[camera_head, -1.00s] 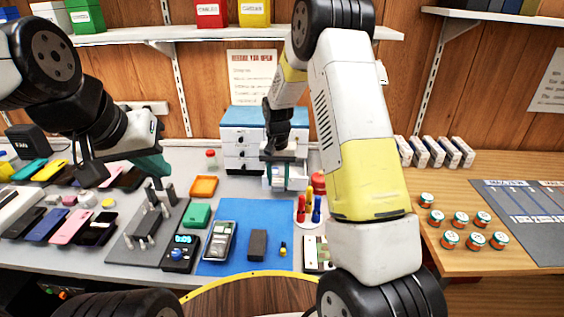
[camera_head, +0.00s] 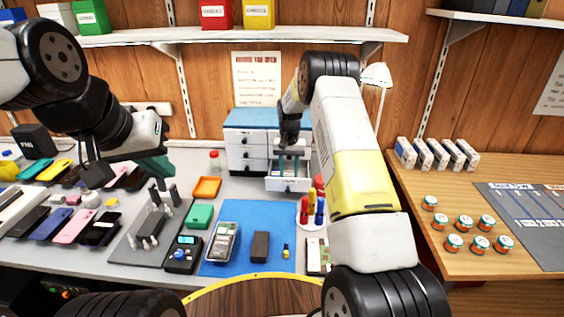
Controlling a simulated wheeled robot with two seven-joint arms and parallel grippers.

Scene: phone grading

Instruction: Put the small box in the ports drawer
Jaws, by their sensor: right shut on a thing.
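A drawer cabinet with a blue top (camera_head: 250,118) and white drawers stands against the back wall. Its lower right drawer (camera_head: 288,185) is pulled out. My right gripper (camera_head: 289,165) points down over this open drawer. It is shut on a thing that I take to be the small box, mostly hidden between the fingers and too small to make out. I cannot read the drawer labels. My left gripper (camera_head: 153,163) hangs over the left side of the table, away from the cabinet; its finger opening is not clear.
A round stand with red and blue screwdrivers (camera_head: 312,210) is just in front of the open drawer. Phones crowd the left. An orange tray (camera_head: 207,187) lies left of the cabinet.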

